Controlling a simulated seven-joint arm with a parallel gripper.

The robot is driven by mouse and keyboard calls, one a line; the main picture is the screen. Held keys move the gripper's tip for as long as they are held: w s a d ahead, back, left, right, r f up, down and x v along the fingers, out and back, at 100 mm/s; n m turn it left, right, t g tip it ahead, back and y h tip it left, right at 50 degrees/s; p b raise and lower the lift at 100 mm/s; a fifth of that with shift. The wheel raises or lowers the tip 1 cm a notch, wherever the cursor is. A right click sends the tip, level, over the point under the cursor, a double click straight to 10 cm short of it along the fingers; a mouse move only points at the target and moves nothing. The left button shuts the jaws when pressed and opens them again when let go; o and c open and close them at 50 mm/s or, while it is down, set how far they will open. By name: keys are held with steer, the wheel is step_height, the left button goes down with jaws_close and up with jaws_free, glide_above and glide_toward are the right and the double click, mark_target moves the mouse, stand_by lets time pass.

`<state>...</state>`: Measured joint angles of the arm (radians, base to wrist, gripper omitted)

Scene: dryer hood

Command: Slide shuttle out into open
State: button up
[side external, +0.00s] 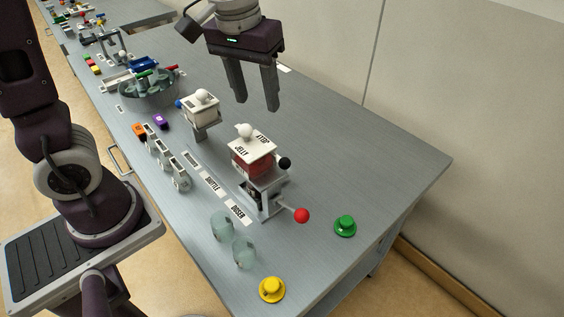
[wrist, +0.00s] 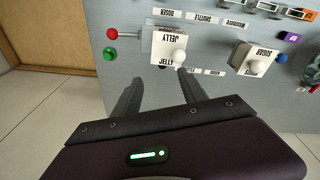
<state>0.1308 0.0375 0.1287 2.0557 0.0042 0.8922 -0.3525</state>
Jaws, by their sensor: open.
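The jelly doser (side external: 253,158) is a white-topped box with a red body, marked JELLY, on a grey stand. A white knob sits on its lid and a black ball (side external: 285,164) sticks out at its side. Below, a rod with a red ball (side external: 302,215) sticks out to the right; the red ball also shows in the wrist view (wrist: 112,33). A SHUTTLE label (side external: 212,184) lies on the table beside the doser. I cannot tell which part is the shuttle. My gripper (side external: 256,104) is open and empty, above and behind the doser; its fingers touch nothing.
A sugar doser (side external: 201,108) stands farther back. A green button (side external: 345,226), a yellow button (side external: 271,289) and two clear cups (side external: 244,252) stand near the front end. Small grey holders (side external: 180,178) line the left edge. The table's right side (side external: 390,165) is clear.

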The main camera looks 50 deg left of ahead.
mark_target(286, 159)
steer(key=w+f+n+g, duration=0.1)
steer(key=w+f, duration=0.1)
steer(key=f, duration=0.5)
steer(key=w+f+n+g+y, duration=0.1)
steer(key=w+f, duration=0.2)
steer(key=f, duration=0.5)
steer(key=w+a+f+g, duration=0.1)
steer(key=w+f, duration=0.2)
steer(key=f, duration=0.4)
steer(key=shift+w+a+f+n+y, duration=0.15)
steer(key=shift+f+n+y, duration=0.1)
steer(key=shift+n+y, duration=0.15)
jaws_close()
